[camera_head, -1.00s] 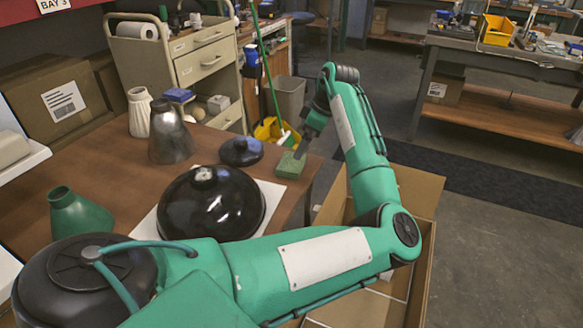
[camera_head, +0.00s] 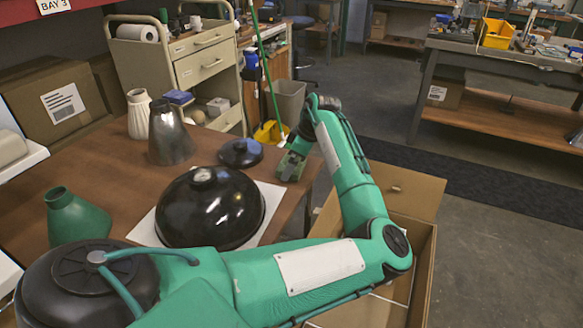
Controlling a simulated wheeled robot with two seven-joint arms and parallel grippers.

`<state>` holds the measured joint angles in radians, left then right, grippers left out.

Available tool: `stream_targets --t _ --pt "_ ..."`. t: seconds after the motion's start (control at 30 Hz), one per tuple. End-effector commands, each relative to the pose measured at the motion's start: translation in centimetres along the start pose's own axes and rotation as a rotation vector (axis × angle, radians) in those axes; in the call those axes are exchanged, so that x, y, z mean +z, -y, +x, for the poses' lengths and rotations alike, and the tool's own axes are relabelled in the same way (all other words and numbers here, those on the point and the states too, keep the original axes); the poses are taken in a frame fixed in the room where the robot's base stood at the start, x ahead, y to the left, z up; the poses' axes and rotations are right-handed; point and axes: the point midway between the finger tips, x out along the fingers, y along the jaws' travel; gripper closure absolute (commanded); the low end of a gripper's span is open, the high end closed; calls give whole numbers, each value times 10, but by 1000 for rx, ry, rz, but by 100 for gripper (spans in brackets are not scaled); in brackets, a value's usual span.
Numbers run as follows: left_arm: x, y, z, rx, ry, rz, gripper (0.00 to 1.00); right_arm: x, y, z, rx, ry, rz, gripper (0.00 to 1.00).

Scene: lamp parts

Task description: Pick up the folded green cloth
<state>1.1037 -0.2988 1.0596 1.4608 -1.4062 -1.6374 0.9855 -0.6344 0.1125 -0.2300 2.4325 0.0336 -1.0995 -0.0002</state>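The folded green cloth (camera_head: 289,169) is a small block-like bundle at the right edge of the brown table, just right of a white sheet. My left arm reaches across the front of the view, and its gripper (camera_head: 294,153) is down at the cloth, overlapping its upper part. The fingers are small and dark there. I cannot tell whether they are closed on the cloth or only around it. My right gripper is not in view.
A black dome shade (camera_head: 210,207) stands on the white sheet (camera_head: 270,198), with a small black lid (camera_head: 241,153) behind it. A smoky glass shade (camera_head: 170,133), a white vase (camera_head: 139,114) and a green shade (camera_head: 77,217) stand farther left. An open cardboard box (camera_head: 402,190) is below the table's right edge.

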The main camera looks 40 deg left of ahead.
Motion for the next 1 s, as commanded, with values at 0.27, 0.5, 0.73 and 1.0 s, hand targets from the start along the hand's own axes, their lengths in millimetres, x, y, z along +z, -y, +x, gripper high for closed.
stream_targets --t 0.27,0.5,0.73,1.0 --pt "0 0 0 0 0 0 32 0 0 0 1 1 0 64" --pt "-2 0 -5 1 -1 -1 32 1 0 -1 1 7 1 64" --pt "-13 0 -30 2 0 -1 32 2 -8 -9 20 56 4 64" --pt "-38 -1 -90 3 0 -3 32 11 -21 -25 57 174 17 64"
